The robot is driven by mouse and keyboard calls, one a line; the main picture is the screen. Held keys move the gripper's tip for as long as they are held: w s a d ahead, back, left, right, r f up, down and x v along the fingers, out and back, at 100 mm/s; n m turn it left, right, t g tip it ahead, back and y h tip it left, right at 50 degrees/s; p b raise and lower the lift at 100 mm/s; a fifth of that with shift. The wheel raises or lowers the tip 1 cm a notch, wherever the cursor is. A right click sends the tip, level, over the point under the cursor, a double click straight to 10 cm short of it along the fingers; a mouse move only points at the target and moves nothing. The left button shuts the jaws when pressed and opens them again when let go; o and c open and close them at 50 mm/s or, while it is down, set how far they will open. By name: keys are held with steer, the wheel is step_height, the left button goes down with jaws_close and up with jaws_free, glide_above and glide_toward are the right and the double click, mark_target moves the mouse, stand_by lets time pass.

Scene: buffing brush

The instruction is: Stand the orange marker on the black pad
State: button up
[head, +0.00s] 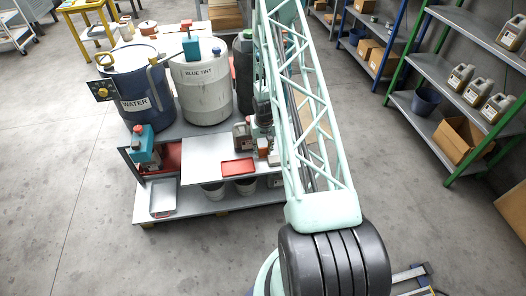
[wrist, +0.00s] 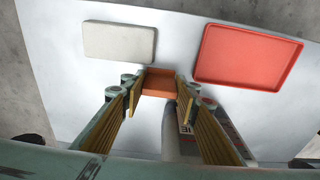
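The orange marker (wrist: 158,83) is a small orange block between the fingertips of my gripper (wrist: 160,90) in the wrist view. The fingers stand on either side of it and hide its side edges, so I cannot tell whether they touch it. In the head view my gripper (head: 263,122) is over the white table, with an orange patch (head: 262,147) just below it. I cannot make out the black pad in either view.
A red tray (wrist: 247,52) and a pale block (wrist: 120,42) lie on the white table (wrist: 180,30). A pale bottle with a label (wrist: 222,130) is close beside the right finger. A grey jug (head: 241,137) stands left of my gripper. Large drums (head: 200,95) stand behind.

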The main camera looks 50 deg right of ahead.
steer(key=o, duration=0.4)
steer(key=shift+r, duration=0.2)
steer(key=shift+s+a+r+p, duration=0.2)
steer(key=shift+r+p, duration=1.05)
steer(key=shift+r, duration=0.7)
steer(key=shift+s+a+r+p, duration=0.1)
steer(key=shift+s+r+p, duration=0.1)
steer(key=shift+r+p, duration=1.45)
steer(key=shift+s+a+r+p, duration=0.2)
steer(key=shift+r+p, duration=0.7)
steer(key=shift+r, duration=1.4)
